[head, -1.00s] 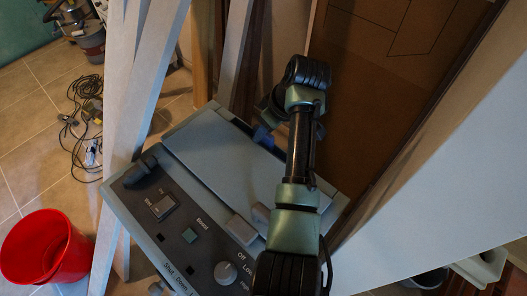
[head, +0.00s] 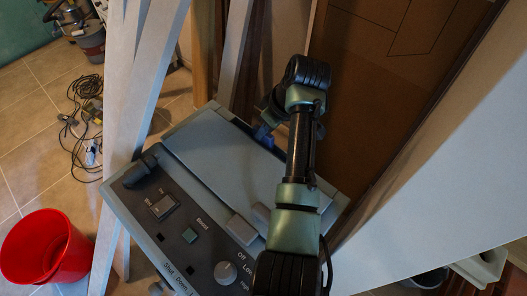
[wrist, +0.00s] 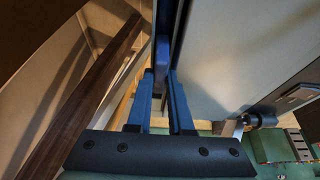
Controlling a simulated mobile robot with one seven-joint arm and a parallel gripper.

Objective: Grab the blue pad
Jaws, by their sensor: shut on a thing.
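The blue pad (wrist: 162,54) is a narrow, dark blue piece in the wrist view, upright along the edge of the grey machine. My gripper (wrist: 162,78) has its two blue fingers on either side of the pad's lower part, shut on it. In the head view my gripper (head: 264,136) reaches down at the far right side of the grey machine (head: 222,150). A small blue patch shows there, but I cannot tell finger from pad. My arm hides part of the machine's right side.
The machine's panel has a knob (head: 226,271) and switches. White boards (head: 146,95) lean at its left, and a brown panel (head: 375,100) stands behind my arm. A red bucket (head: 48,246) and black cables (head: 88,118) are on the tiled floor at left.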

